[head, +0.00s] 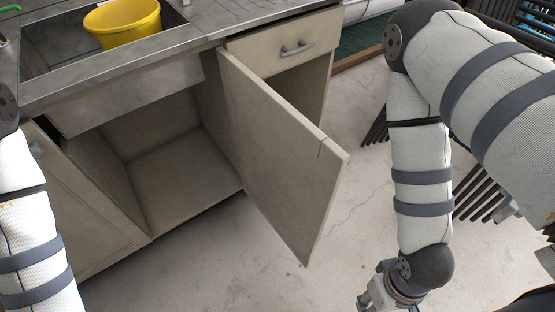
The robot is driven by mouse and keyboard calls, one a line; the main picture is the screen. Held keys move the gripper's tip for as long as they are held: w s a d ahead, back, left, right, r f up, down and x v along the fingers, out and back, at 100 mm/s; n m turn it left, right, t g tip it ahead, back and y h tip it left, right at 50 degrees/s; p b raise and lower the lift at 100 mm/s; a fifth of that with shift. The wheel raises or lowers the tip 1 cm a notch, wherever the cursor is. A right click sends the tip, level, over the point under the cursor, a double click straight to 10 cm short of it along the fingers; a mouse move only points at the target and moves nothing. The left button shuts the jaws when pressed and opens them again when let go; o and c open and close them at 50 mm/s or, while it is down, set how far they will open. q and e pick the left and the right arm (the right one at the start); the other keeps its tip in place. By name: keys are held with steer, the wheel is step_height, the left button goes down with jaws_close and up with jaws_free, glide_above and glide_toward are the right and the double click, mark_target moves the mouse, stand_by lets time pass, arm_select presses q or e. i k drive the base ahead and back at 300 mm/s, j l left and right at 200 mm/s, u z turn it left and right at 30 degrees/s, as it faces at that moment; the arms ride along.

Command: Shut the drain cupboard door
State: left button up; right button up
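The drain cupboard door (285,155) is a beige panel standing wide open, hinged on the right side of the cupboard opening and swung out towards me. The cupboard (180,180) under the sink is open and looks empty inside. My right gripper (367,300) is at the bottom edge of the view, to the right of the door's lower free corner and apart from it in the picture. Its fingers are mostly cut off, so I cannot see whether it is open or shut. My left arm shows at the left edge, but its gripper is out of view.
A yellow bucket (124,24) sits in the metal sink (60,42) above the cupboard. Right of the opening is a closed drawer (285,45) with a curved handle, above a dark open space. Concrete floor (220,265) lies clear in front. Dark slatted furniture (480,190) stands at the right.

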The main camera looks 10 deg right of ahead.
mark_target(291, 171)
steer(key=l+u, duration=0.4)
steer(key=l, duration=0.3)
steer(key=l+u, duration=0.4)
steer(key=l, duration=0.35)
steer(key=k+l+u, duration=0.15)
steer(key=l+u, duration=0.3)
steer(key=l, duration=0.25)
steer(key=k+u, duration=0.1)
steer(key=k+l, duration=0.05)
